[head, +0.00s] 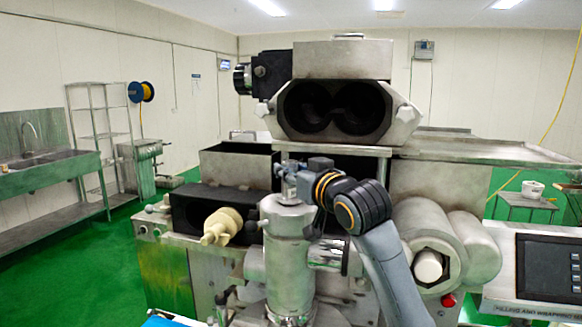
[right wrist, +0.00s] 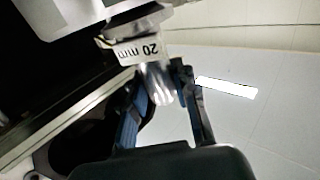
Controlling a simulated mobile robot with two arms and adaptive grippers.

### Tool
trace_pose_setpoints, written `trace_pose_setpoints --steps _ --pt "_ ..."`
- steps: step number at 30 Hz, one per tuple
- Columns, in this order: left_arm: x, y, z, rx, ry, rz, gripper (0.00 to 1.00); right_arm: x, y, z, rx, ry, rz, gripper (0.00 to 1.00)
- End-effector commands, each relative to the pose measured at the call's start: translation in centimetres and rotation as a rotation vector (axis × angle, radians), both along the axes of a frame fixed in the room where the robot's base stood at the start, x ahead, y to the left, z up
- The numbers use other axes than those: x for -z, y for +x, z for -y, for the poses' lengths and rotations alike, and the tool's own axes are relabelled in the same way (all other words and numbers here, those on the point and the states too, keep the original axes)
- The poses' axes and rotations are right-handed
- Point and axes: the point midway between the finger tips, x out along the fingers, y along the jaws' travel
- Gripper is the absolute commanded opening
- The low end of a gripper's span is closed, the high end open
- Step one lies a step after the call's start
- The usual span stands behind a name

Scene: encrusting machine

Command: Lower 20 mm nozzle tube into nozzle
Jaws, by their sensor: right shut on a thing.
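The metal nozzle tube (right wrist: 158,82) carries a white "20 mm" label and shows in the right wrist view between the two fingers of my right gripper (right wrist: 165,105). My right gripper is shut on it. In the head view my right gripper (head: 291,180) is over the upright steel nozzle (head: 288,250) at the front of the machine. The tube is mostly hidden there by the gripper and wrist. I cannot tell whether its lower end is inside the nozzle or above it. My left gripper is not in view.
The encrusting machine's double-bore housing (head: 335,105) stands behind and above my right wrist. A cream fitting (head: 222,227) juts out left of the nozzle. A steel cylinder (head: 432,245) and a control panel (head: 548,268) are to the right. Green floor is open at far left.

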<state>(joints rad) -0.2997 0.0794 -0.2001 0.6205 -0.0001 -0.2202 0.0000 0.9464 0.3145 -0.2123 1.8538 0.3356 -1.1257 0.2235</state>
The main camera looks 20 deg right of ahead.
Motion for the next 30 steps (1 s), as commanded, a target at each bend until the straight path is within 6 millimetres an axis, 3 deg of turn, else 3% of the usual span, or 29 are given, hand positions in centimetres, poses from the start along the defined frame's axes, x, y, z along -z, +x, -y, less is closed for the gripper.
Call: trace_pose_setpoints --steps 13,14,17,24,26,30 --pt "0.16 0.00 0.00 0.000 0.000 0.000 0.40 0.23 -0.04 0.02 0.000 0.001 0.003 0.00" --pt "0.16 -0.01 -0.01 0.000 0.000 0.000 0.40 0.23 -0.04 0.02 0.000 0.001 0.003 0.32" --pt "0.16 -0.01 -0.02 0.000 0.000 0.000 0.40 0.23 -0.04 0.02 0.000 0.000 0.002 0.53" --pt "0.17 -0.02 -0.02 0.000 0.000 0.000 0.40 0.30 -0.02 0.00 0.000 0.000 0.001 0.55" --pt "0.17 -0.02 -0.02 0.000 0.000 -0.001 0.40 0.42 0.01 0.00 0.000 0.000 -0.002 0.64" --pt "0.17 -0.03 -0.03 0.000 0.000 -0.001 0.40 0.39 0.00 0.00 0.000 0.000 -0.001 0.64"
